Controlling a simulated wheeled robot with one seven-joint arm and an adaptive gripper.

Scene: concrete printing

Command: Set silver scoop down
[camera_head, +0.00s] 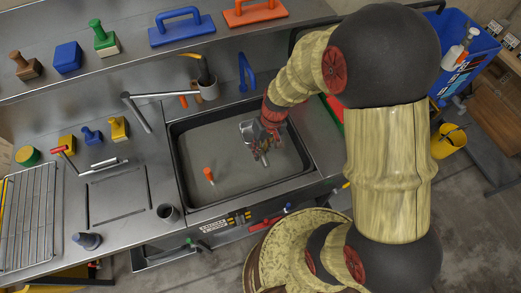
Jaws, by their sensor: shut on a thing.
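A silver scoop (248,131) shows in the head view, over the right half of the dark-rimmed basin set in the steel bench. My gripper (262,148) is at the scoop, reaching in from the upper right, and is shut on it. The fingers and the scoop's handle overlap, so the exact grip is partly hidden. I cannot tell whether the scoop touches the basin floor (225,160) or hangs above it.
An orange-capped small item (209,175) stands in the basin's left part. A wire rack (28,215) and several coloured stamps are left. Floats (181,27) lie on the back shelf. The basin's left middle is clear.

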